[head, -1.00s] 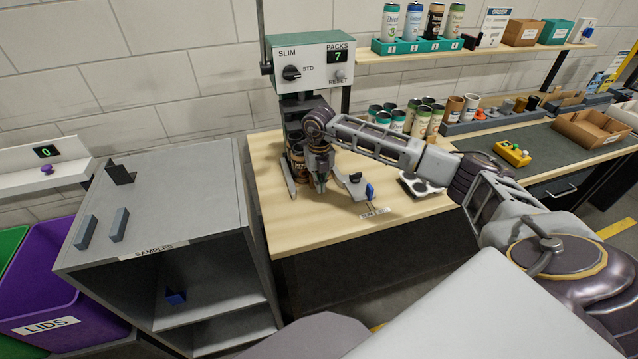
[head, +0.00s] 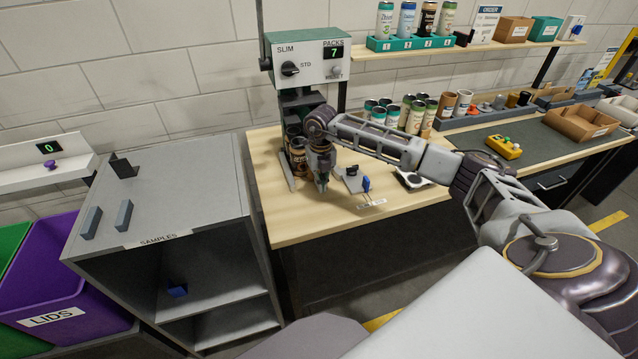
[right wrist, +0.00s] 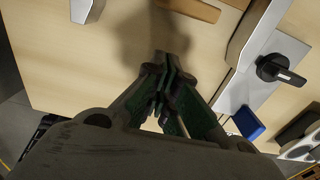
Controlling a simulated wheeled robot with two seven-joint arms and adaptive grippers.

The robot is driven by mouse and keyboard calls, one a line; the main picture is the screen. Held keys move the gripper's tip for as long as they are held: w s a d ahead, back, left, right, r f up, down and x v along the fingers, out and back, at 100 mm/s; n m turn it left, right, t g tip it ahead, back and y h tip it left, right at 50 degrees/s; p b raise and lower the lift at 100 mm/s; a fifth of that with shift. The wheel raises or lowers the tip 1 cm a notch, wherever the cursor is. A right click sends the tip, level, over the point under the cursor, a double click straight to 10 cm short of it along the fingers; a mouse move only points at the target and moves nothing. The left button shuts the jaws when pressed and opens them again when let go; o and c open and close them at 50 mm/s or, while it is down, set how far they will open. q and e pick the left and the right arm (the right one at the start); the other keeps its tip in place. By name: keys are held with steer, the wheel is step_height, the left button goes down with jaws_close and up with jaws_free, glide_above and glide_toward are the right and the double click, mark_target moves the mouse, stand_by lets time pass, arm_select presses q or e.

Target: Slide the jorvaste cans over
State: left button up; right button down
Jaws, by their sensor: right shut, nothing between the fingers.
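Brown cans (head: 298,158) stand at the foot of the machine (head: 310,62), between its light guide rails. Their lettering is too small for me to read a name. My right gripper (head: 323,186) is just in front of them over the wooden table, pointing down, and hides part of that area. In the right wrist view its fingers (right wrist: 172,62) are shut and empty above bare wood. Several more cans (head: 408,112), teal-topped and tan, stand in a group behind my right arm. I cannot tell which are jorvaste. My left gripper is out of view.
A lever block with a blue part (head: 366,184) sits right of the gripper, also in the wrist view (right wrist: 247,122). The machine's display reads 7. A numbered rack (head: 412,44) holds cans on the shelf. A grey cabinet (head: 185,200) stands left; the table's front strip is clear.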

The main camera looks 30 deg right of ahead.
steer(key=shift+s, duration=0.15)
steer(key=shift+s+a+r, duration=0.2)
steer(key=shift+s+r, duration=0.1)
steer(key=shift+r, duration=0.4)
steer(key=shift+w+d+r, duration=0.15)
steer(key=shift+w+r, duration=0.1)
steer(key=shift+r, duration=0.4)
step_height(320, 180, up, 8)
steer(key=b, duration=0.1)
steer(key=shift+f, duration=0.25)
steer(key=shift+s+f, duration=0.1)
steer(key=shift+s, duration=0.1)
